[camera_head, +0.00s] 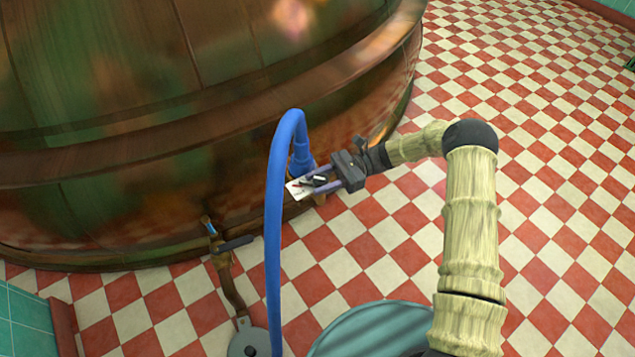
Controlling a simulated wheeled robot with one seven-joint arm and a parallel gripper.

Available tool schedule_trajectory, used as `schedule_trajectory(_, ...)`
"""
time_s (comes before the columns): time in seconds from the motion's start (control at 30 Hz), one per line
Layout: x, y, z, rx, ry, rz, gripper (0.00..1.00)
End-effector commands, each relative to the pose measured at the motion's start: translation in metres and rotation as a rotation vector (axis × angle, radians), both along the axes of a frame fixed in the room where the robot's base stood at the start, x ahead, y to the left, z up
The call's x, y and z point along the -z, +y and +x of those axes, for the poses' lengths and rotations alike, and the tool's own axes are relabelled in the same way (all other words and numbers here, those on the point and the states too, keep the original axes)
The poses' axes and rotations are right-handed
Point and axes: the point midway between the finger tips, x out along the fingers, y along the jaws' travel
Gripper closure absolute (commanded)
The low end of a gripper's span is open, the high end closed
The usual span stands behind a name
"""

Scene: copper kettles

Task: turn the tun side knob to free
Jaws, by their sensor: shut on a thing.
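The tun is the large copper vessel (120,90) that fills the upper left of the head view. Low on its right side is a small white plate (296,190) with a red mark, just right of a blue hose. A small dark knob (319,180) sits at this plate. My gripper (317,184) reaches in from the right and is shut on the knob. The fingers hide part of the knob and plate, so I cannot tell which setting it points to.
The blue hose (274,230) arches up beside my gripper and runs down to the bottom. A pipe (232,285) with a dark lever (236,243) stands at the lower left. A teal ribbed round thing (365,332) is below. The checkered floor (545,130) is clear at right.

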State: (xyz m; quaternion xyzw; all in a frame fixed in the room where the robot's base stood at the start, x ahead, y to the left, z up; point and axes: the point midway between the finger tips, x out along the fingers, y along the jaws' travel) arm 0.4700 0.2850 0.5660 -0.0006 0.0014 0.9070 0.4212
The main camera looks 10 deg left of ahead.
Motion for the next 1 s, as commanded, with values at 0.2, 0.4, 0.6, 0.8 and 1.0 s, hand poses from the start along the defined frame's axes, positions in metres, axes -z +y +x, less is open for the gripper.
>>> schedule_trajectory(0.2, 0.0008, -0.0007, 0.0038, -0.090, -0.005, 0.000, 0.86)
schedule_trajectory(0.4, -0.0006, -0.0010, 0.0040, -0.125, -0.006, 0.000, 0.86)
schedule_trajectory(0.6, -0.0012, -0.0006, 0.0039, -0.129, -0.007, 0.001, 0.86)
schedule_trajectory(0.8, -0.0014, -0.0004, 0.0039, -0.128, -0.008, 0.001, 0.55)
schedule_trajectory(1.0, -0.0009, -0.0002, 0.0023, -0.132, -0.005, 0.002, 0.41)
